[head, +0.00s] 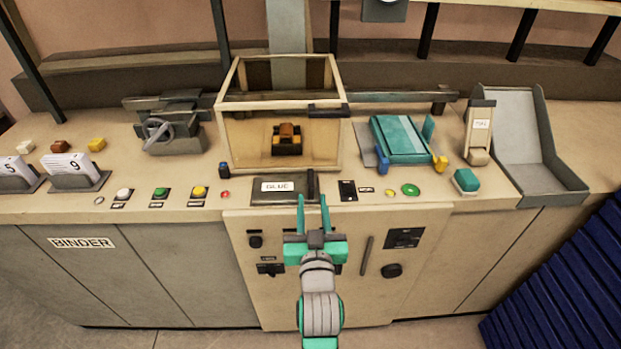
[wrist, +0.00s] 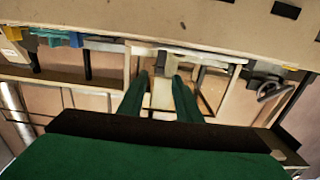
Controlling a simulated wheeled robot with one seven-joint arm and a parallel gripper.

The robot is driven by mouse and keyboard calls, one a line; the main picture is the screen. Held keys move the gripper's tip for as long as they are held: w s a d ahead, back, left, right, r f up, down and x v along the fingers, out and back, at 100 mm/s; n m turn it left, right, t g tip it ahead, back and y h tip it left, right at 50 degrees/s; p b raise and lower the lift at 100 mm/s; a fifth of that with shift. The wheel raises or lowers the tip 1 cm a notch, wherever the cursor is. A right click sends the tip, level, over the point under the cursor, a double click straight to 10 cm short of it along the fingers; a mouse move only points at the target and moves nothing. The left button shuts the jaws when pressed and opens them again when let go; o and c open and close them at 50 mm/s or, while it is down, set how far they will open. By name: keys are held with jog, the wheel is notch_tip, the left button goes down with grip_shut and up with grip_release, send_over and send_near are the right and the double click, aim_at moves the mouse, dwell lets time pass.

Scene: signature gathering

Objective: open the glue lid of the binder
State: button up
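The binder is the beige bench marked with a BINDER sign (head: 83,243). Its glue lid (head: 262,198) is a dark panel with a white GLUE label at the front edge of the top, and it looks closed. A dark upright handle (head: 311,184) stands at the lid's right end. My gripper (head: 312,202) is open and empty in front of the handle, its two teal fingers pointing toward the bench. The fingertips appear close to the handle, but I cannot tell the gap. The wrist view shows the fingers (wrist: 159,76) apart; I cannot make out the lid there.
A clear-sided box (head: 230,140) stands behind the lid. A clamp with a wheel (head: 158,130) stands back left.

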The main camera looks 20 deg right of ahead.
aim_at(311, 178)
jog(key=x, duration=0.9)
jog(key=shift+w, duration=0.25)
jog(key=shift+c, duration=0.7)
grip_shut()
